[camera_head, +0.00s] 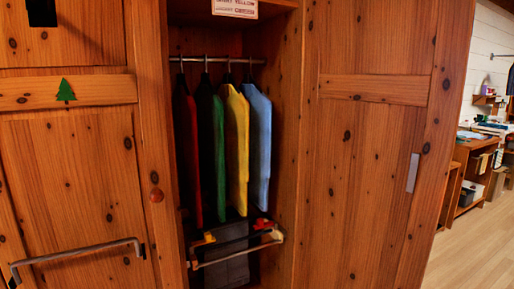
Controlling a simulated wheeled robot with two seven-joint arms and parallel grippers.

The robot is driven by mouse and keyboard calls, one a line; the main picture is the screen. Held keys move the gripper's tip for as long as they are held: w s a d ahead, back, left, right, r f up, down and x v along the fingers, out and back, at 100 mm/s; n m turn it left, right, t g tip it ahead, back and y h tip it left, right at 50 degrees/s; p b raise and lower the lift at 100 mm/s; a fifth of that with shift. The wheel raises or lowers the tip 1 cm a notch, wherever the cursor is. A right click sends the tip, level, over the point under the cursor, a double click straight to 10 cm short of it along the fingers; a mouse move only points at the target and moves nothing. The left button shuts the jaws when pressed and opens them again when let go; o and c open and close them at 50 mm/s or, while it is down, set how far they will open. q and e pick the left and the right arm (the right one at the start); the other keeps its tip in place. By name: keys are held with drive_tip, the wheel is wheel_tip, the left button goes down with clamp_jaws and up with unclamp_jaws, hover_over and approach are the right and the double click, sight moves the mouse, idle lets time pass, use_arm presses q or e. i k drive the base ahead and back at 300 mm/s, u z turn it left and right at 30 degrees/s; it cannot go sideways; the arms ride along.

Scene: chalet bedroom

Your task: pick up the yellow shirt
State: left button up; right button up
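The yellow shirt (236,150) hangs on a hanger from the metal rod (217,61) inside the open wardrobe bay. It is third from the left, between a green shirt (211,150) and a light blue shirt (258,148). A red shirt (187,150) hangs at the far left, partly in shadow. The shirts hang edge-on and close together, so most of the yellow shirt's sides is hidden. Neither of my grippers shows in the head view.
A rail rack (240,250) with dark grey cloth juts out below the shirts. A metal bar (78,251) sticks out at lower left. Wooden panels (370,180) flank the bay. A sign (235,8) is above. Open floor (475,255) lies at right, near shelves.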

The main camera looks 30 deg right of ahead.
sight(236, 106)
drive_tip(key=z, duration=0.65)
drive_tip(key=i, duration=0.75)
drive_tip(key=z, duration=0.3)
